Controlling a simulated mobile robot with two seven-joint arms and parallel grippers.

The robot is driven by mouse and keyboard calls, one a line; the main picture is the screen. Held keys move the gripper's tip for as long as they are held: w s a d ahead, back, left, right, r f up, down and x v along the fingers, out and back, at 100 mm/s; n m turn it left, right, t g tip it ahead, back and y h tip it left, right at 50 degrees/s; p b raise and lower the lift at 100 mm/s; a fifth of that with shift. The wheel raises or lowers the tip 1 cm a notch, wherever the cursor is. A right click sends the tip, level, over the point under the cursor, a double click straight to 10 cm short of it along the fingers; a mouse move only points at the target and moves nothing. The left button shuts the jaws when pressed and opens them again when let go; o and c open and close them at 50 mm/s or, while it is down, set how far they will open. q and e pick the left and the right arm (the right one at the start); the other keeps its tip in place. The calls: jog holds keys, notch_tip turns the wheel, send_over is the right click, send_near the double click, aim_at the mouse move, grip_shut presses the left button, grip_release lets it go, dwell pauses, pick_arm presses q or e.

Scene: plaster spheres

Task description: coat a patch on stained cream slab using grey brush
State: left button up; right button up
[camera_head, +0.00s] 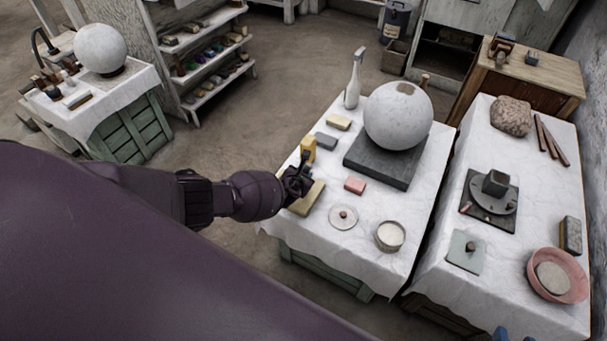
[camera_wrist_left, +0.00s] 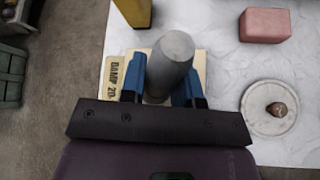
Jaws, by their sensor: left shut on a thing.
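My left gripper (camera_head: 297,180) is at the left edge of the middle table, shut on the grey brush. In the left wrist view the brush (camera_wrist_left: 172,62) is a thick grey cylinder between the blue fingertips (camera_wrist_left: 160,85); its bristles are hidden. A cream slab (camera_head: 311,197) lies flat just under the gripper. It also shows in the left wrist view (camera_wrist_left: 201,62), with dark lettering like "DAMP 20" on its left part. The gripper and brush cover much of it, so I cannot tell whether brush and slab touch. Blue bits at the bottom edge look like my right gripper (camera_head: 500,334).
A yellow block (camera_head: 309,148) stands just beyond the gripper. A pink block (camera_head: 355,186), a round lidded disc (camera_head: 343,217) and a white-filled bowl (camera_head: 390,236) lie to the right. A large plaster sphere (camera_head: 398,116) rests on a dark base (camera_head: 372,167).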

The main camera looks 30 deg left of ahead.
pick_arm(q)
jog(key=shift+s+p, duration=0.5)
jog(key=shift+s, duration=0.75)
jog(key=shift+w, duration=0.1)
jog(key=shift+w+b, duration=0.75)
jog(key=shift+w, duration=0.7)
jog(key=shift+s+r+p, duration=0.3)
jog(key=shift+r+p, duration=0.2)
jog(key=shift+p, duration=0.1)
jog(key=shift+s+r+p, duration=0.3)
jog(key=shift+s+p, duration=0.1)
jog(key=shift+p, duration=0.05)
jog(key=shift+s+f, duration=0.1)
